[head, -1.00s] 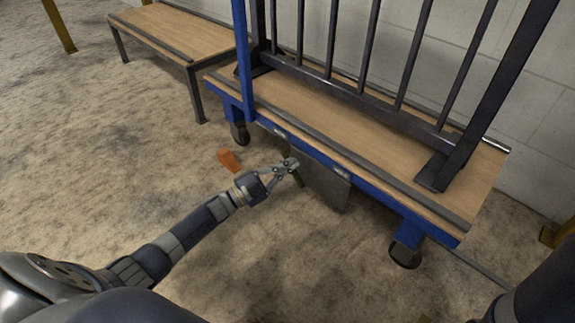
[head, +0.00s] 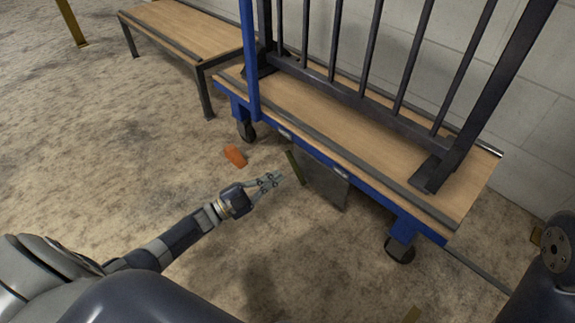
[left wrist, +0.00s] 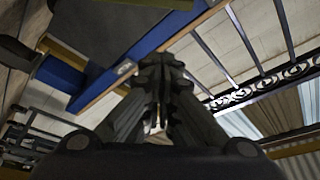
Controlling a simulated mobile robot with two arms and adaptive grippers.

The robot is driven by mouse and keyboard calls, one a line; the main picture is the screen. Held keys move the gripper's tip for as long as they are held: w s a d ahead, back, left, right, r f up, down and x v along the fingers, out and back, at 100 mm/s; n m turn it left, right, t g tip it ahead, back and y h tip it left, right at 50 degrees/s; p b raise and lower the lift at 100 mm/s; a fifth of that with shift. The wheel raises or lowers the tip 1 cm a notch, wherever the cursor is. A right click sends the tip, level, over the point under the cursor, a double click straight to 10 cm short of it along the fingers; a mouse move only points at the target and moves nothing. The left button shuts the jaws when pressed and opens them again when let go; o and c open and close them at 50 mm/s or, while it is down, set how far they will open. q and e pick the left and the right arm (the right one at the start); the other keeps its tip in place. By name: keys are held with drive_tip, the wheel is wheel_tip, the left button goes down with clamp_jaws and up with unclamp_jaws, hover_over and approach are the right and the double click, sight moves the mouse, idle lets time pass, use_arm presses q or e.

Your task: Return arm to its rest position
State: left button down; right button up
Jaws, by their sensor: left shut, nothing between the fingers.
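My left gripper (head: 268,182) is shut and empty over the bare floor, in front of the cart. Its arm reaches in from the lower left of the head view. In the left wrist view the fingers (left wrist: 160,80) come together in the middle. The cart (head: 370,170) has a wooden deck, a blue frame and dark upright bars. It stands to the right of the gripper, with a gap between them. Part of my right arm (head: 553,262) shows at the right edge; its gripper is out of view.
An orange block (head: 234,155) lies on the floor just beyond the left gripper. A grey panel (head: 322,184) is under the cart edge, beside a thin olive strip (head: 295,167). A wooden bench (head: 182,30) stands at the upper left. The floor at left is clear.

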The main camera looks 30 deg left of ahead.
use_arm(q)
drive_tip(key=shift+v, duration=0.85)
